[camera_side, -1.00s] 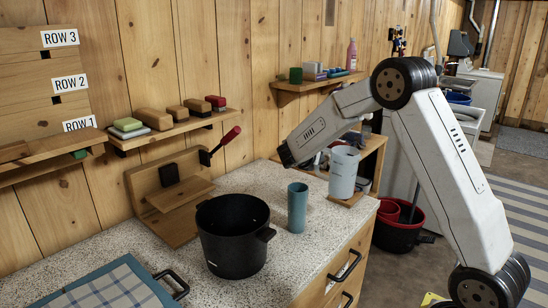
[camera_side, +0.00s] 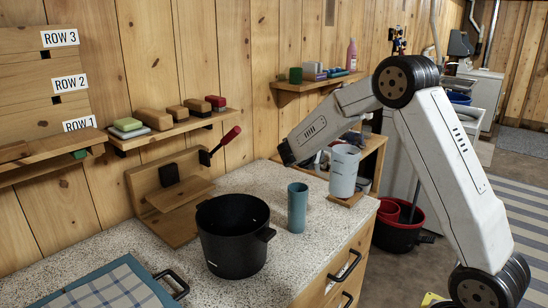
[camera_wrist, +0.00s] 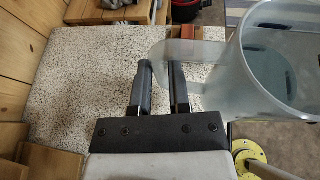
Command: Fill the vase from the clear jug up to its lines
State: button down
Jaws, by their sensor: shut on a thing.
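The clear jug (camera_side: 345,172) is upright at the counter's far right end, by a small wooden board; I cannot tell whether it touches the board. In the wrist view the jug (camera_wrist: 225,85) fills the upper right, with what looks like bluish-grey liquid inside. My gripper (camera_wrist: 163,72) is shut on its handle, on the jug's left side; in the side view my gripper (camera_side: 318,161) is small and partly hidden. A blue-green cylinder (camera_side: 297,208), which looks like the vase, stands upright on the counter, apart from the jug. Its lines and inside cannot be made out.
A black pot (camera_side: 232,240) stands left of the vase. A wooden stand with a red-handled lever (camera_side: 225,139) is behind it. A blue checked cloth tray (camera_side: 110,290) lies at front left. Wall shelves hold small blocks. A dark bucket (camera_side: 400,234) is on the floor at right.

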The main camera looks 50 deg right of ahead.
notch_tip(320, 180, up, 8)
jog(key=w+a+r, duration=0.1)
jog(key=w+a, duration=0.6)
jog(key=w, duration=0.3)
jog(key=w+a+f, duration=0.3)
jog(key=a, duration=0.3)
jog(key=w+a+f, duration=0.2)
jog(key=w+a, duration=0.1)
jog(key=a, duration=0.3)
jog(key=shift+w+a+f, duration=0.15)
jog(key=shift+a+f, duration=0.05)
jog(key=shift+f, duration=0.2)
dwell(0.4)
